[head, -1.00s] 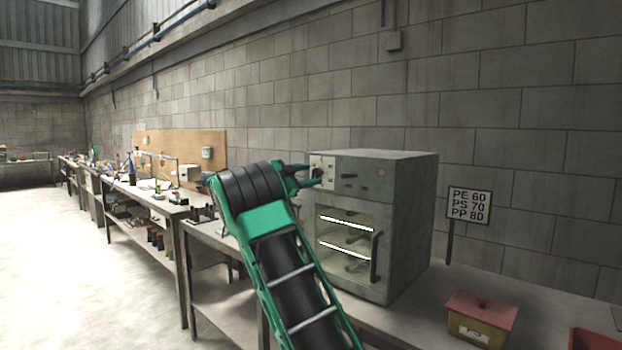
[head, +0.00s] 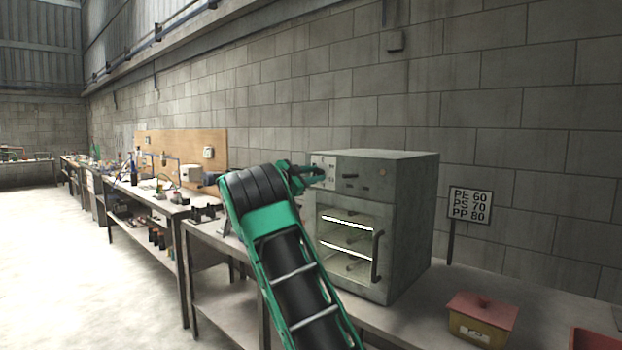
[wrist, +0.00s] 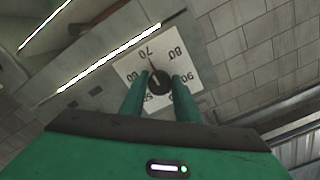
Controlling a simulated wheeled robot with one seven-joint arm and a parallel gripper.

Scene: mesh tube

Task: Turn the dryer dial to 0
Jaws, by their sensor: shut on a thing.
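The dryer (head: 405,215) is a grey box oven with a glass door, standing on the bench. Its dial (wrist: 158,82) is a dark round knob on a white number plate (wrist: 160,60) in the wrist view. The plate reads 70, 80 and 90 among its marks; its lower part is partly hidden by my fingers. A thin mark at the knob points toward about 70. My gripper (wrist: 159,86) has one green finger on each side of the knob and is shut on it. In the head view my gripper (head: 316,174) is at the panel's upper left, covering the dial.
A sign (head: 470,205) reading PE 60, PS 70, PP 80 stands right of the dryer. A yellow box with a red lid (head: 482,318) sits on the bench in front of it. The dryer's door handle (head: 377,256) sticks out below the panel.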

